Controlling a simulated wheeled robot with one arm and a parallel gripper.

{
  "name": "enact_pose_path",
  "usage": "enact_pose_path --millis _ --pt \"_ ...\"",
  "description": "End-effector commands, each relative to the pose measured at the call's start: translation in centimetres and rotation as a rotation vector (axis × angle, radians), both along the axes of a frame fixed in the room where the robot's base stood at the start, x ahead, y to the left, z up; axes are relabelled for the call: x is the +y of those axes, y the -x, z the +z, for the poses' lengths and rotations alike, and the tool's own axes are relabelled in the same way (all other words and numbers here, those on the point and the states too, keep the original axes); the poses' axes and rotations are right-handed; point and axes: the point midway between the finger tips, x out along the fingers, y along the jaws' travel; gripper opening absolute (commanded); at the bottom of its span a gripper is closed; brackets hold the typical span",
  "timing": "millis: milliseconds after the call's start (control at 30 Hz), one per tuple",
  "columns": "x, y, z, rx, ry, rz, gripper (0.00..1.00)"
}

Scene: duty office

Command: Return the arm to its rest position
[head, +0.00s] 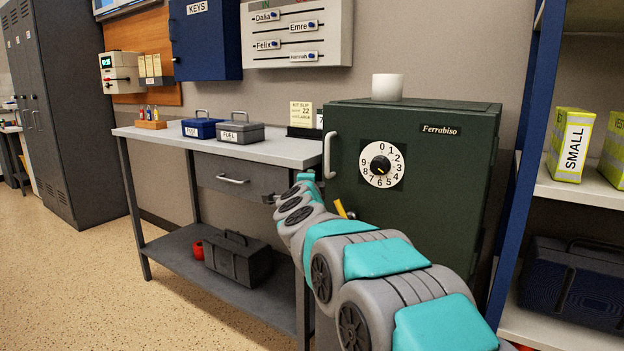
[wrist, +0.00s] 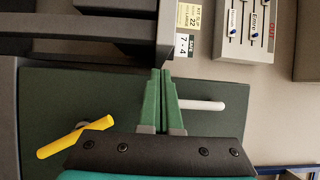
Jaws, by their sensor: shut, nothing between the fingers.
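My arm reaches from the bottom right of the head view up and left, in front of the dark green safe (head: 430,150). It is stretched out toward the gap between the safe and the grey desk (head: 230,150). My gripper (wrist: 161,75) shows in the wrist view with its two green fingers together and nothing between them. The safe's pale bar handle (wrist: 205,105) appears just right of the fingers; I cannot tell whether they touch. The gripper's end is mostly hidden behind my arm in the head view.
A yellow bar (wrist: 75,136) lies left of the fingers, partly hidden by my arm in the head view. A white cup (head: 387,87) stands on the safe. Blue shelving (head: 525,150) is close on the right. Open floor (head: 60,270) lies at left.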

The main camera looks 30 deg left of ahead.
Motion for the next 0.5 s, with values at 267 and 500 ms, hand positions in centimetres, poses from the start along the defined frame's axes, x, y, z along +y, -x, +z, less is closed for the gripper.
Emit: enact_pose_path --millis 267,500 --pt "0.9 5.6 0.0 0.001 0.000 0.004 0.00" --pt "1.3 8.3 -0.1 0.000 0.002 0.003 0.00"
